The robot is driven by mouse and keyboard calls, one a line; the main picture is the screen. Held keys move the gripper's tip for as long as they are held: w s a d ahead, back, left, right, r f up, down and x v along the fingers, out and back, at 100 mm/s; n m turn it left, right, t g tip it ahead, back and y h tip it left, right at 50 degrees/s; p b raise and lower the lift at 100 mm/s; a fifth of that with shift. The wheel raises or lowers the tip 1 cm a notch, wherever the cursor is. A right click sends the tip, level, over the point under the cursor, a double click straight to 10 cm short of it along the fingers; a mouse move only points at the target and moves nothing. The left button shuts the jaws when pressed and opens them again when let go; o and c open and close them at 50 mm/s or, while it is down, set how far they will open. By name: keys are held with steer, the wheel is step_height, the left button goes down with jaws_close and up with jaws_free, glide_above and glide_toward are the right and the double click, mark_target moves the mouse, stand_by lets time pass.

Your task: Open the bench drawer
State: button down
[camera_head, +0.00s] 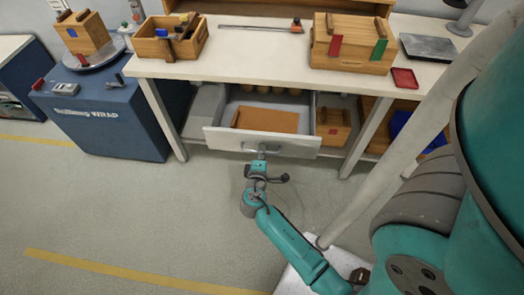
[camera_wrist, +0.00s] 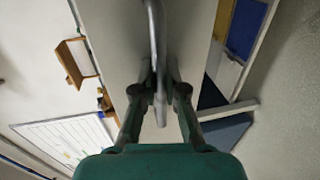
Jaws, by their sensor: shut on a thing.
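The bench drawer (camera_head: 262,142) is pulled out from under the bench top, and its inside shows, with a flat brown thing (camera_head: 265,119) lying in it. Its metal bar handle (camera_head: 278,153) is on the white front panel. My gripper (camera_head: 261,155) is at the handle, in front of the panel. In the wrist view my gripper (camera_wrist: 160,85) has its two fingers on either side of the handle bar (camera_wrist: 156,40), shut on it. The drawer front (camera_wrist: 190,35) fills the middle of that view.
The bench top (camera_head: 255,68) holds an open wooden crate (camera_head: 170,48), a closed wooden box (camera_head: 350,55) and a red tray (camera_head: 405,78). A blue cabinet (camera_head: 105,120) stands left. The bench legs flank the drawer. The grey floor (camera_head: 130,210) in front is clear.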

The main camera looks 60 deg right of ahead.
steer(key=c, duration=1.5)
jaws_free()
steer(key=shift+a, duration=0.1)
steer(key=v, duration=1.2)
steer(key=shift+f, duration=0.1)
steer(key=s+a+f+t+y, duration=0.4)
steer(key=s+a+t+y, duration=0.1)
steer(key=s+a+y, duration=0.7)
steer(key=s+a+r+m+t, duration=0.1)
steer(key=s+a+r, duration=0.1)
steer(key=r, duration=0.4)
steer(key=s+a+r+m+t+y, duration=0.1)
steer(key=s+a+r+m, duration=0.1)
steer(key=r, duration=0.4)
steer(key=s+a+r+m+t+y, duration=0.1)
steer(key=s+a+r+t, duration=0.1)
steer(key=r, duration=0.4)
steer(key=shift+s+a+r+m, duration=0.1)
steer(key=shift+s+a+m, duration=0.2)
steer(key=shift+s+a, duration=0.45)
